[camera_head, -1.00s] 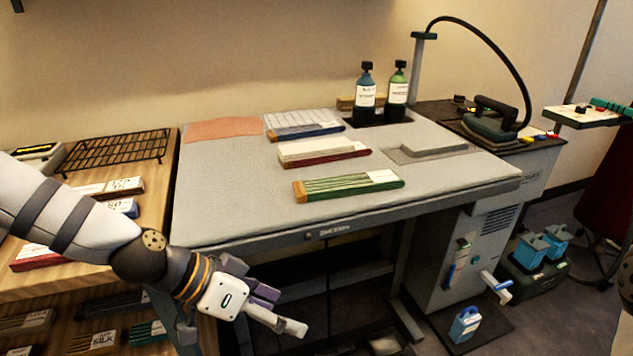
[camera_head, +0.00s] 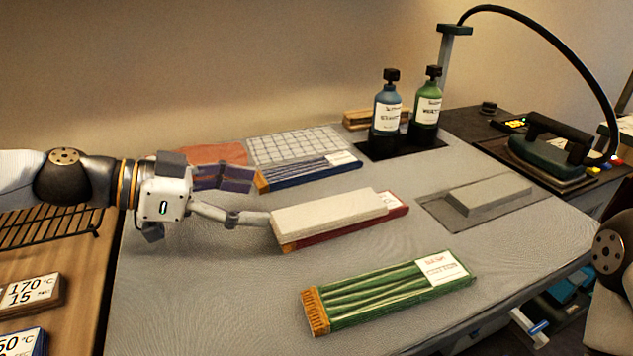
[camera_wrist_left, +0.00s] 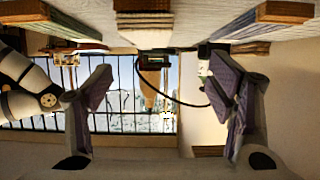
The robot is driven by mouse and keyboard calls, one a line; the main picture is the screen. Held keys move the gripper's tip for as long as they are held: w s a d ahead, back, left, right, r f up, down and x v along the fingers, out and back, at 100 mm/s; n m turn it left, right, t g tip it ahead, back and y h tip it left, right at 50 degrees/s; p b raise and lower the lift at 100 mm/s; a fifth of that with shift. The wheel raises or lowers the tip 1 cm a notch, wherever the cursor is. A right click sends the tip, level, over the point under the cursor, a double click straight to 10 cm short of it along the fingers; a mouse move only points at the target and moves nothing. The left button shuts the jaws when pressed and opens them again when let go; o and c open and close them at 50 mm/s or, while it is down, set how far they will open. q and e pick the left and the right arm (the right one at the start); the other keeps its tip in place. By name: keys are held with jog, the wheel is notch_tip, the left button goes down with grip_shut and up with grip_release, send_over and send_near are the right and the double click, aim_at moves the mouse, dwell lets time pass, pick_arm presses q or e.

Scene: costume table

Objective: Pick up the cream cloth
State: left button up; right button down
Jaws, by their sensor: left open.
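The cream cloth (camera_head: 330,214) lies flat on top of a dark red folded cloth (camera_head: 345,229) with a white label, on the grey padded table (camera_head: 210,285). My left gripper (camera_head: 259,198) comes in from the left, open and empty, at the cloth's left end. Its near finger reaches that end in the picture; I cannot tell whether it touches. Its far finger is near the blue bundle. In the left wrist view the open fingers (camera_wrist_left: 165,88) stand wide apart with nothing between them. My right gripper is out of view.
A blue bundle (camera_head: 305,172) lies behind and a green bundle (camera_head: 388,290) in front. A grey block (camera_head: 487,194) sits to the right. Two bottles (camera_head: 387,115) and an iron (camera_head: 548,150) stand at the back. A black rack (camera_head: 45,228) is at left.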

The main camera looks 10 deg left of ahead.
aim_at(323, 210)
pick_arm(q)
jog(key=d+f, duration=0.1)
jog(key=w+d+f+b, duration=0.1)
jog(key=d+b, duration=0.1)
jog(key=d, duration=0.1)
jog(key=shift+w+f, duration=0.25)
jog(key=shift+f, duration=0.15)
jog(key=x, duration=0.2)
jog(key=b+x, duration=0.1)
jog(key=x, duration=0.1)
jog(key=b+x, duration=0.1)
jog(key=x, duration=0.2)
jog(key=shift+s+d+r, duration=0.15)
jog(key=shift+d+r, duration=0.2)
jog(key=shift+r, duration=0.15)
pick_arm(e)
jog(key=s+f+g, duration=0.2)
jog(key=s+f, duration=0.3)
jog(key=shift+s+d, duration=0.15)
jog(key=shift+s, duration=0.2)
pick_arm(q)
jog(key=c, duration=1.3)
jog(key=shift+r, duration=0.1)
jog(key=shift+c, duration=0.2)
